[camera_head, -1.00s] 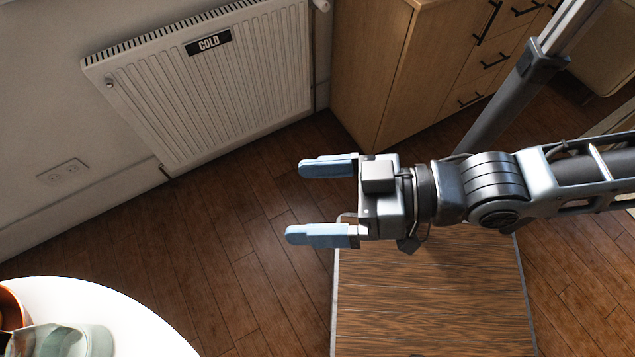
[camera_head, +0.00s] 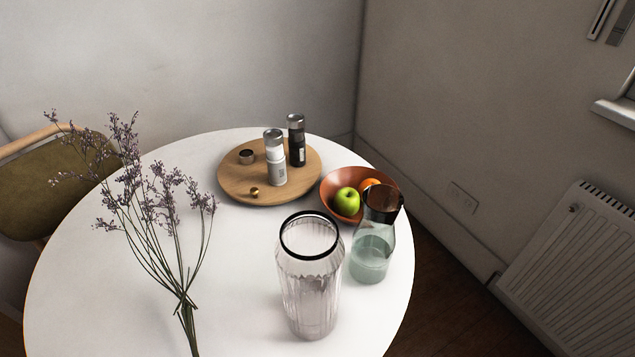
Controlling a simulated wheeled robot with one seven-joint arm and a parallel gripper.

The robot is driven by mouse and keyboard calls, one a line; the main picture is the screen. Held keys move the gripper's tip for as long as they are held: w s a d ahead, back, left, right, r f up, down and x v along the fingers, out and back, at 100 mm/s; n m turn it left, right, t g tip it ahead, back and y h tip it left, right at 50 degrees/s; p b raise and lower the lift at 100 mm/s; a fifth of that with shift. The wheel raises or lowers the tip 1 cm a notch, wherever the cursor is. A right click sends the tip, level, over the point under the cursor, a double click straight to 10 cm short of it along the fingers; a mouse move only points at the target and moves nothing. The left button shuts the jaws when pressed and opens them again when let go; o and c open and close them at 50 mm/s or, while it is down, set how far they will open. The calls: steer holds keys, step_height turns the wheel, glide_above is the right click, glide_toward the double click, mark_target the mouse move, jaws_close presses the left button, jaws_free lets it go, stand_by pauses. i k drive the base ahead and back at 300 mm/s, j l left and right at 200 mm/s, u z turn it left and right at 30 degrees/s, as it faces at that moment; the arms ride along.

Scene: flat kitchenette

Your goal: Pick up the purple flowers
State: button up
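The purple flowers (camera_head: 158,205) lie on the left part of a round white table (camera_head: 245,262). They are a bunch of thin dark stems with small purple blossoms. The blossoms point to the back left, and the stems come together at the front, where the picture's bottom edge cuts them off. My gripper is out of the present view, so its distance to the flowers does not show.
A clear ribbed vase (camera_head: 310,285) and a glass carafe (camera_head: 371,250) stand right of the flowers. Behind are a bowl (camera_head: 335,205) with fruit and a wooden tray (camera_head: 235,185) with shakers. A chair (camera_head: 60,185) is at left, a radiator (camera_head: 585,270) at right.

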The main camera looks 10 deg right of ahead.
mark_target(187, 315)
steer(key=u, duration=0.9)
